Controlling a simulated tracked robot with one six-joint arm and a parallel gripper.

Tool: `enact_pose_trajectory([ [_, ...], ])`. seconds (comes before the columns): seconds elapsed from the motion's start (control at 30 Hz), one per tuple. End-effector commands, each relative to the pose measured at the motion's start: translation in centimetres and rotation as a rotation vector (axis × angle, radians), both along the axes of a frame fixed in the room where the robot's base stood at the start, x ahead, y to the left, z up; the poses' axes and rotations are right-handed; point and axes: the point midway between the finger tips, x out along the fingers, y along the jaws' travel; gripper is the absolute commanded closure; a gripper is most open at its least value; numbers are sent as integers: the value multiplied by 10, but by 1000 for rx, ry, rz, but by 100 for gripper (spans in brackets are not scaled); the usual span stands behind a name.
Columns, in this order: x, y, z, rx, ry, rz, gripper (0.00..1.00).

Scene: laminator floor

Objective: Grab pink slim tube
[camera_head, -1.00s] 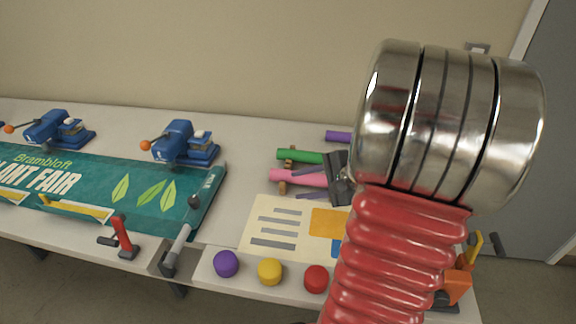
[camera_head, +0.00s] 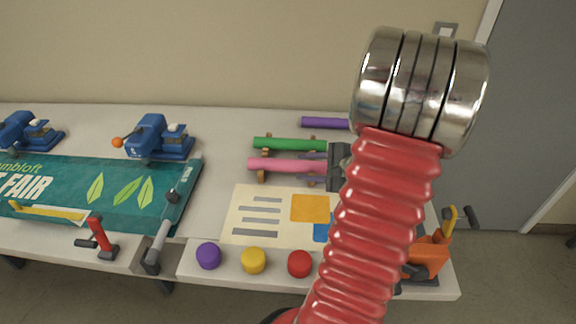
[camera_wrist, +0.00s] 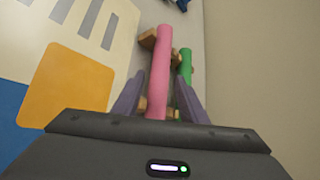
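The pink slim tube (camera_head: 280,165) lies level on small wooden supports (camera_head: 262,176) on the table. It shows in the wrist view (camera_wrist: 161,65) running from the gripper's palm outward. My gripper (camera_head: 304,168) is at the tube's right end, partly hidden by my red arm. In the wrist view its two purple-grey fingers (camera_wrist: 159,82) are apart, one on each side of the pink tube, with gaps visible. The tube's near end is hidden by the gripper body. A green tube (camera_head: 285,144) lies parallel just behind, beyond the right finger in the wrist view.
A purple tube (camera_head: 325,123) lies farther back. A printed sheet (camera_head: 240,222) lies in front, with purple (camera_head: 208,255), yellow (camera_head: 253,260) and red (camera_head: 300,263) caps at the front edge. A green banner (camera_head: 110,190) and blue devices (camera_head: 160,138) stand left. An orange tool (camera_head: 430,258) is right.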

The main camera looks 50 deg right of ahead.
Motion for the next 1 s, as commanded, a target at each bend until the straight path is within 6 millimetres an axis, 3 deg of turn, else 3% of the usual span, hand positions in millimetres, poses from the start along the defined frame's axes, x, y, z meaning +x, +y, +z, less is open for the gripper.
enact_pose_trajectory([
  [0.33, 45, 3, -26, 1, 1, 2, 61],
  [0.8, 52, 3, -30, 0, 0, 0, 61],
  [1.0, 69, 6, -38, 1, 1, 2, 61],
])
